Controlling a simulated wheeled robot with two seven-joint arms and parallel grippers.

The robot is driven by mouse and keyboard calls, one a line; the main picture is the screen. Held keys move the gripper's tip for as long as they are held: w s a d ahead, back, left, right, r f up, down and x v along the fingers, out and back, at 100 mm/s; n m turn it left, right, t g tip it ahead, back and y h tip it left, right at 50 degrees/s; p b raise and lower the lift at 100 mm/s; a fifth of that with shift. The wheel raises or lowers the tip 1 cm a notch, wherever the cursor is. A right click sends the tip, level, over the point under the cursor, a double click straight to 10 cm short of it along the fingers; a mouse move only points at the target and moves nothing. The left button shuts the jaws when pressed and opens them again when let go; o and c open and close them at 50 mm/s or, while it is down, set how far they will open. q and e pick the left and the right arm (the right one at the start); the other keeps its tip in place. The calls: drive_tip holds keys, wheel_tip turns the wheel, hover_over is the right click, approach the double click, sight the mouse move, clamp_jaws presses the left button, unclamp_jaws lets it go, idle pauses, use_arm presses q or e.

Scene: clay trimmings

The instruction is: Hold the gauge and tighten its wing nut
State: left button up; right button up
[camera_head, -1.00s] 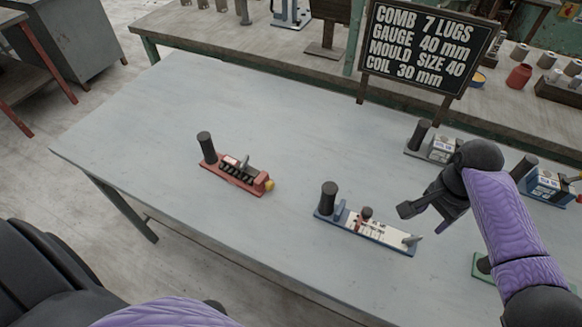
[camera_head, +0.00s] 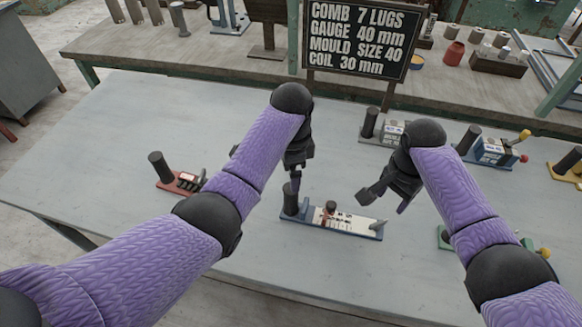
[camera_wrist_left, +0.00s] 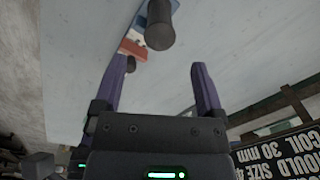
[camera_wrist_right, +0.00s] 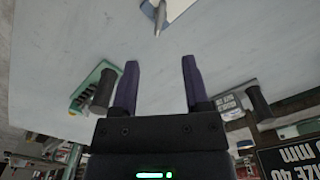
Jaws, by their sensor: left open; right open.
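The gauge (camera_head: 345,223) lies on the grey table, with a blue base, a white scale plate and a small red-and-dark slider (camera_head: 329,208). Its black upright post (camera_head: 290,203) is at the left end and its grey wing nut (camera_head: 375,225) at the right end. My left gripper (camera_head: 296,178) is open just above and behind the post, partly covering it; the post also shows in the left wrist view (camera_wrist_left: 160,28). My right gripper (camera_head: 383,203) is open and empty above and behind the wing nut, whose pointed grey tip shows in the right wrist view (camera_wrist_right: 159,18).
A red fixture (camera_head: 182,183) with a black post stands left, partly behind my left arm. Other posted fixtures stand right and behind: grey (camera_head: 372,138), blue (camera_head: 493,150), yellow (camera_head: 566,173) and green (camera_head: 443,237). A sign (camera_head: 362,38) stands at the back.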

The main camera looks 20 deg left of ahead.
sight(292, 195)
use_arm(q)
drive_tip(key=shift+d+f, duration=0.1)
drive_tip(key=shift+f, duration=0.05)
wheel_tip(292, 195, down, 9)
drive_tip(key=shift+f, duration=0.15)
drive_tip(key=shift+c, duration=0.3)
